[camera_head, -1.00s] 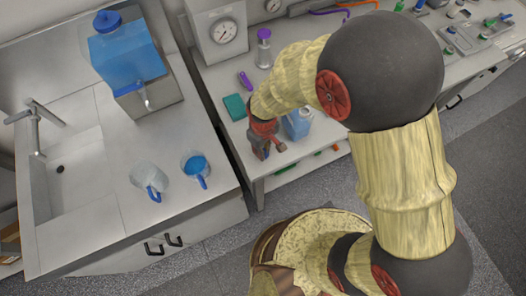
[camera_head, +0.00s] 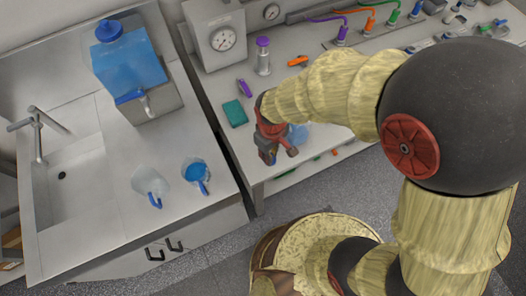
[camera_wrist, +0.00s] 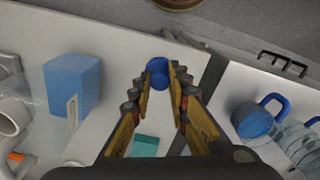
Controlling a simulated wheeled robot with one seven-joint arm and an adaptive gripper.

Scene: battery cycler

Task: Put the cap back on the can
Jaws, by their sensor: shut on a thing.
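The blue can (camera_wrist: 72,85) stands on the bench at left in the wrist view. In the head view the can (camera_head: 299,134) is mostly hidden behind my gripper and arm. A round blue cap (camera_wrist: 158,71) sits between my fingertips. My gripper (camera_wrist: 160,78) is shut on the cap, above the bench near its front edge and to one side of the can. In the head view my gripper (camera_head: 275,155) points down, just left of the can. The can's opening cannot be made out.
A teal block (camera_head: 235,113) and a purple marker (camera_head: 244,87) lie behind my gripper. A purple-capped bottle (camera_head: 263,58) and a gauge box (camera_head: 218,38) stand farther back. Left, across a gap, the sink counter bears a jug (camera_head: 150,182) and a blue-filled jug (camera_head: 196,172).

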